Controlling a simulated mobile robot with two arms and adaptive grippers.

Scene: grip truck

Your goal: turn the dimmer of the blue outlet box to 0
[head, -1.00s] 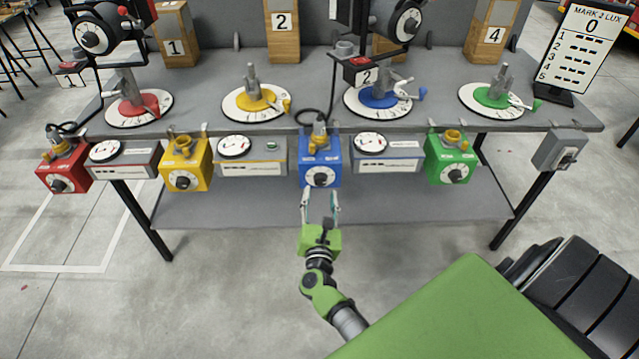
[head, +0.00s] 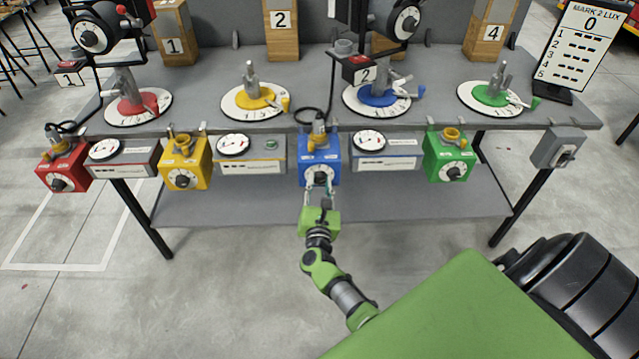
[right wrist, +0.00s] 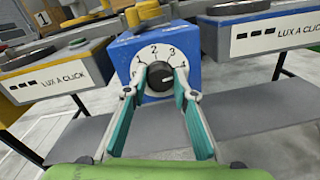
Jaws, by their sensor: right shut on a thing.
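The blue outlet box (head: 330,150) hangs at the front edge of the bench, in the middle of the row. Its black dimmer knob (right wrist: 160,77) sits on a white dial (right wrist: 162,55) marked with numbers; 1, 2, 3 and 4 show in the right wrist view. My right gripper (right wrist: 160,80) is at the box front, its teal-padded fingers on either side of the knob and shut on it. The right gripper also shows below the box in the head view (head: 319,192). The fingers hide the lower dial, and I cannot read the knob's pointer. My left gripper is not in view.
A yellow box (head: 198,160), a red box (head: 75,160) and a green box (head: 447,145) hang along the same edge, with meter panels between them. A lower shelf (head: 400,205) lies below. A score sign (head: 578,50) stands at the right.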

